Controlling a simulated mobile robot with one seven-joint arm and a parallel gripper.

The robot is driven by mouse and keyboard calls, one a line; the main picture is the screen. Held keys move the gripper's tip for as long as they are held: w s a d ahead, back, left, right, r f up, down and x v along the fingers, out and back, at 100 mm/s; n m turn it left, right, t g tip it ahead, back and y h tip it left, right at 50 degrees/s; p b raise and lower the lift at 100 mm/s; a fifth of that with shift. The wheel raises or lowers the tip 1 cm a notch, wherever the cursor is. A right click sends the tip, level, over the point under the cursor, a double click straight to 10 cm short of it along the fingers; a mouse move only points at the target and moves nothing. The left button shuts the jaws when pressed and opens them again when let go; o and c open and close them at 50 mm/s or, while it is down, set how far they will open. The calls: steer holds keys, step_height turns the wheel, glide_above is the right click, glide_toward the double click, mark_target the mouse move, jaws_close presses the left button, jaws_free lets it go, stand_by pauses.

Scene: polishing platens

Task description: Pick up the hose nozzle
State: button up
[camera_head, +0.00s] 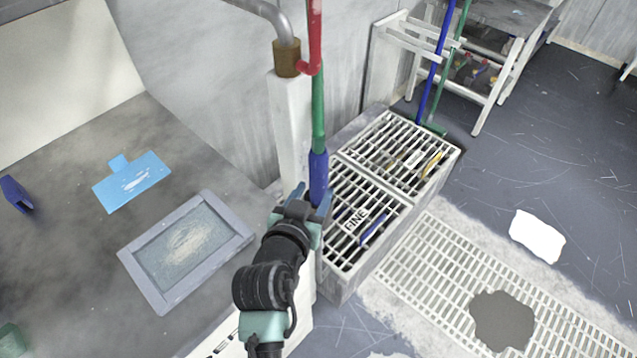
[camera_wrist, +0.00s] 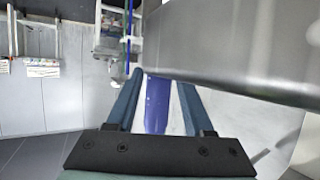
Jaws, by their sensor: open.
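The hose nozzle (camera_head: 318,176) is the blue end piece hanging upright below a green and red hose. My gripper (camera_head: 313,193) is at its lower part, with the fingers reaching up beside it. In the wrist view the blue nozzle (camera_wrist: 157,108) shows between the two fingers of my gripper (camera_wrist: 162,82). The fingers are open, with a pale gap visible between the nozzle and the right finger. The nozzle's lower end is partly hidden behind my gripper in the head view.
The hose (camera_head: 317,100) hangs by a white post with a brass fitting (camera_head: 287,58). A grated bin labelled FINE (camera_head: 345,285) stands close at right. A worktop at left holds a framed tray (camera_head: 150,283) and a blue plate (camera_head: 118,193). A wet patch (camera_head: 503,320) lies on the floor grating.

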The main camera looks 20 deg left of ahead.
steer(key=shift+x, duration=0.9)
jaws_close()
steer(key=shift+r, duration=0.15)
